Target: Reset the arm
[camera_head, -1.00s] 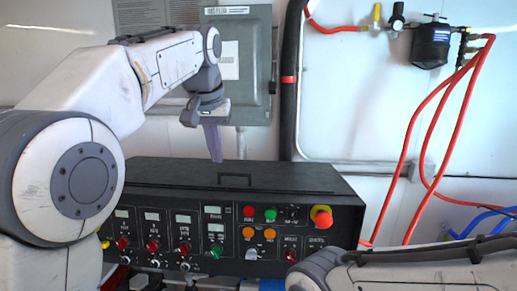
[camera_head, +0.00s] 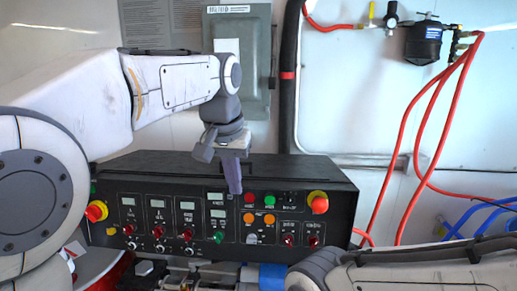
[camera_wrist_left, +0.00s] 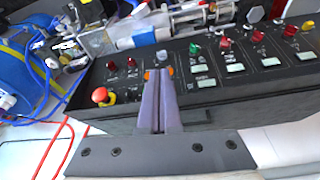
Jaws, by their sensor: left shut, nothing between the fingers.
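My left arm comes in from the left in the head view. Its gripper (camera_head: 234,189) points down in front of the black control panel (camera_head: 150,170), near the panel's upper middle. The purple-grey fingers are together and empty. In the left wrist view the closed fingers (camera_wrist_left: 158,78) show in front of the panel's knobs and buttons; I cannot tell whether they touch it. My right arm (camera_head: 420,268) lies across the lower right of the head view, and its gripper is out of view.
A grey electrical box (camera_head: 256,90) and a black vertical pipe (camera_head: 287,110) are on the wall behind. Red hoses (camera_head: 411,130) hang at the right from a black filter unit (camera_head: 423,42). A red emergency button (camera_head: 318,202) sticks out at the panel's right end.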

